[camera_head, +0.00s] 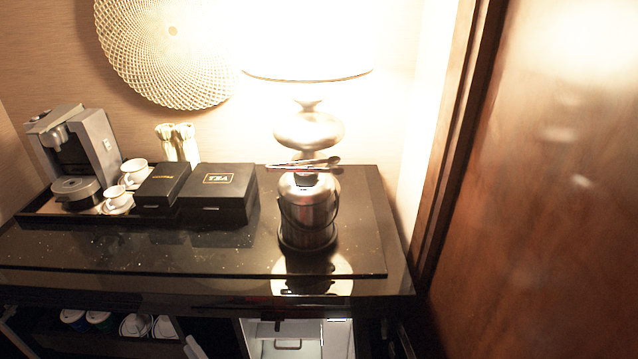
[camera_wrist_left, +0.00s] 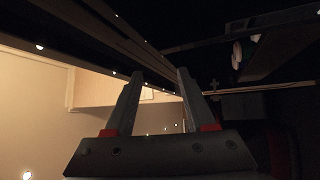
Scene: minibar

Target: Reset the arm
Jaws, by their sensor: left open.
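My left gripper (camera_wrist_left: 160,73) shows in the left wrist view. Its two grey fingers with red bases stand apart, with nothing between them. The fingers point toward a dark edge and a lit, pale area beyond. In the head view a small grey piece shows at the bottom edge, below the counter front; I cannot tell whether it is part of this gripper. My right gripper is not in view.
A dark counter (camera_head: 130,257) carries a coffee machine (camera_head: 82,150), white cups (camera_head: 117,197), a black tea box (camera_head: 218,190), an ice bucket (camera_head: 307,215) and a lit lamp (camera_head: 308,130). Below are a shelf with cups and a lit compartment (camera_head: 290,343). A wooden panel (camera_head: 540,200) stands at right.

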